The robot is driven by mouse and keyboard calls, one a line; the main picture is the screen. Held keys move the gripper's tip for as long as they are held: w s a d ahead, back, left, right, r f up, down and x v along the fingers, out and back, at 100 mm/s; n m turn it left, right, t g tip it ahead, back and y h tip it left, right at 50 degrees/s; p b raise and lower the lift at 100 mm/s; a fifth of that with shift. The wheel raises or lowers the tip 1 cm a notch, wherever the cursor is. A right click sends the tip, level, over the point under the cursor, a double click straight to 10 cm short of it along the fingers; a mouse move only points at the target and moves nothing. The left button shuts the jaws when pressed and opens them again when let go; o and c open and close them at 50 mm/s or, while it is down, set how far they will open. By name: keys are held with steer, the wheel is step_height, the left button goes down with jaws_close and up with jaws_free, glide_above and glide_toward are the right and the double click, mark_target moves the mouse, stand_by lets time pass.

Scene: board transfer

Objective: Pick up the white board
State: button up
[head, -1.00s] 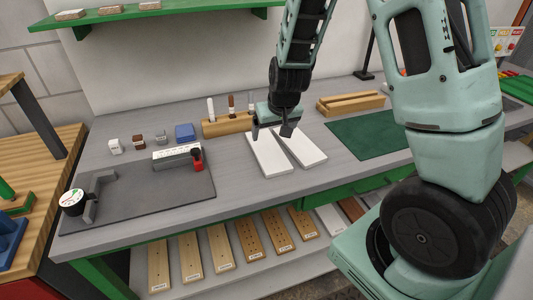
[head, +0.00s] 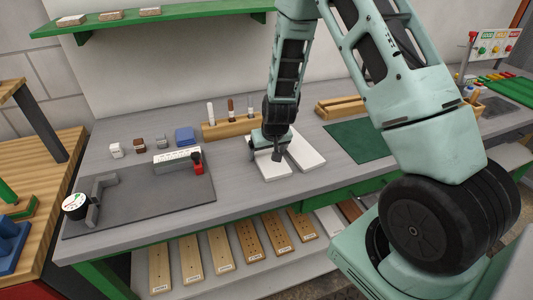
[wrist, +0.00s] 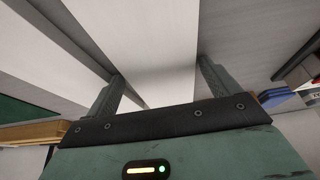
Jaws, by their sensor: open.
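Two flat white boards lie side by side on the grey bench: a left board (head: 272,171) and a right board (head: 306,152). My gripper (head: 267,153) is low over the left board and hides its back part. In the wrist view my gripper (wrist: 160,88) is open, with one finger at each long edge of that white board (wrist: 145,40). The board runs between the fingers with nothing clamped. The other board (wrist: 40,40) shows off to the left there. Whether the fingers touch the board cannot be told.
A wooden holder with upright tools (head: 226,128) stands behind the boards. A dark mat (head: 130,212) with a white block (head: 177,155) and a red item (head: 198,167) is at left. A green mat (head: 356,140) lies right. A wooden tray (head: 338,108) is behind it.

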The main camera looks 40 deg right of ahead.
steer(key=c, duration=0.9)
steer(key=shift+c, duration=0.2)
